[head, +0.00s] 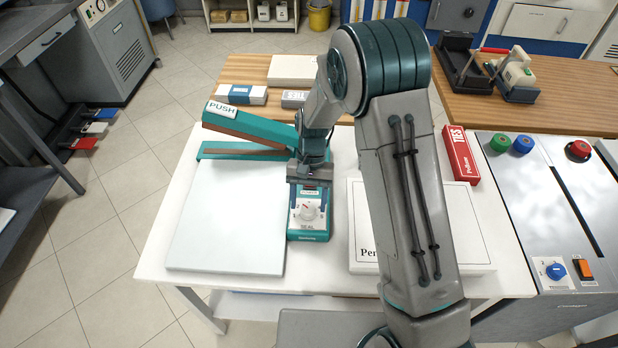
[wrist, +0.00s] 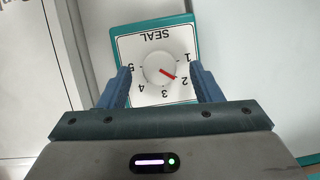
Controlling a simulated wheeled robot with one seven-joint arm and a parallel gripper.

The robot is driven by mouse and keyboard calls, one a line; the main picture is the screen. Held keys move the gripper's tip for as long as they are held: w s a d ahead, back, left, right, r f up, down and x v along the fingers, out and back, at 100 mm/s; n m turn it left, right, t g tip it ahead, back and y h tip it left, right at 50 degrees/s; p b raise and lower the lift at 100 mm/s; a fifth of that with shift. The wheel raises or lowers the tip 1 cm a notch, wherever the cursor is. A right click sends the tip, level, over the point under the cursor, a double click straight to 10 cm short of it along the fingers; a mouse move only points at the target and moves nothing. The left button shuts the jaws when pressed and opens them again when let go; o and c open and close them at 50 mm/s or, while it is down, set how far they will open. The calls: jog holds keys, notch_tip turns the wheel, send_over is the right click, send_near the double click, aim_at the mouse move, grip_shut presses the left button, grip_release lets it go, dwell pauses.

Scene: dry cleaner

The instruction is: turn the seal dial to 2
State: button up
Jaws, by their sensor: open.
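The seal dial is a white round knob (wrist: 155,72) on a teal box with a white face marked SEAL (wrist: 140,41). In the wrist view its red pointer points at the 2. The numbers 1 to 5 run around it, upside down in that view. The dial also shows in the head view (head: 308,211), on the front of the teal control box (head: 307,238). My gripper (wrist: 162,72) is open, with one blue finger on each side of the knob and clear gaps between. In the head view my gripper (head: 310,182) is just behind the dial, its fingertips unclear.
A teal lever marked PUSH (head: 250,124) stands behind a white board (head: 225,228) left of the dial. A white box (head: 470,232) lies to the right, partly behind my arm. A red TIES box (head: 460,155) and a grey panel with buttons (head: 520,190) are farther right.

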jog(key=b+v, duration=0.1)
jog(key=v, duration=1.1)
jog(key=shift+r, duration=0.25)
jog(key=s+d+r+t, duration=0.4)
jog(key=s+d+r, duration=0.4)
jog(key=d+r, duration=0.15)
jog(key=s+d+t, duration=0.2)
jog(key=s+d, duration=0.1)
jog(key=s, duration=0.3)
jog(key=s+d+n+t, duration=0.1)
jog(key=s+d+t, duration=0.1)
jog(key=s+d, duration=0.2)
jog(key=shift+s+d+r, duration=0.25)
jog(key=shift+s+d, duration=0.1)
jog(key=shift+s, duration=0.8)
